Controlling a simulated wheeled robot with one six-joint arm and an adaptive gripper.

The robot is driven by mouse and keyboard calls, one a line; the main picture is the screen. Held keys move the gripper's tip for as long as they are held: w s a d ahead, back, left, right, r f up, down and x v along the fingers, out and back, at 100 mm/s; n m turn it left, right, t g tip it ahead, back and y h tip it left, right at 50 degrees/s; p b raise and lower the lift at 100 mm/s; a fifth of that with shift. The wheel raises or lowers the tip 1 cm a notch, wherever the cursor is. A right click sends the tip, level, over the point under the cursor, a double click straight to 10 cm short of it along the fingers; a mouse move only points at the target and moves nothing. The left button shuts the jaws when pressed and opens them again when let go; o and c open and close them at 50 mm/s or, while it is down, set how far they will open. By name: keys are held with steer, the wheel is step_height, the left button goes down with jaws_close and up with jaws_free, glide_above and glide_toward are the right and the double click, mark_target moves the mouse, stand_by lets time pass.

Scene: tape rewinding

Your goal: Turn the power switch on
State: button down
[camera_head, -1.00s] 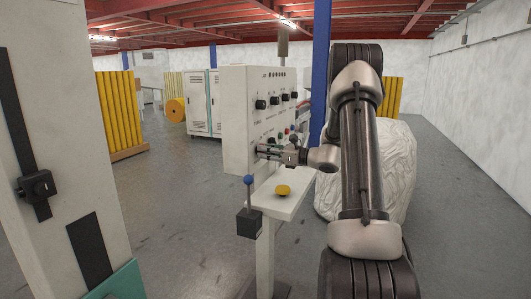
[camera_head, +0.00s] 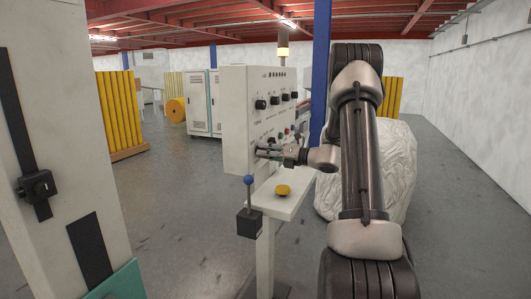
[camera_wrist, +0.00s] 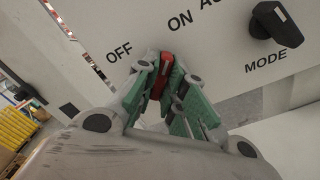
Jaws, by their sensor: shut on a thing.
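The power switch is a red knob (camera_wrist: 161,76) below the printed OFF and ON labels in the wrist view. Its visible upper end points up, nearer the direction of the ON label. My gripper (camera_wrist: 158,78) is shut on the red knob, with one green-grey finger on each side. The fingers hide part of the knob. In the head view my gripper (camera_head: 262,152) reaches from the right to the lower part of the white control panel (camera_head: 240,110). The knob itself is hidden there.
A black MODE knob (camera_wrist: 276,25) sits right of the switch. A shelf with a yellow button (camera_head: 283,190) and a blue-topped lever (camera_head: 249,180) are below my gripper. A signal post with a yellow lamp (camera_head: 283,52) stands behind the panel.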

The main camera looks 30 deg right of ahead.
steer(key=shift+w+r+m, duration=0.1)
steer(key=shift+r+m, duration=0.05)
steer(key=shift+m, duration=0.15)
steer(key=c, duration=1.5)
jaws_free()
steer(key=v, duration=1.2)
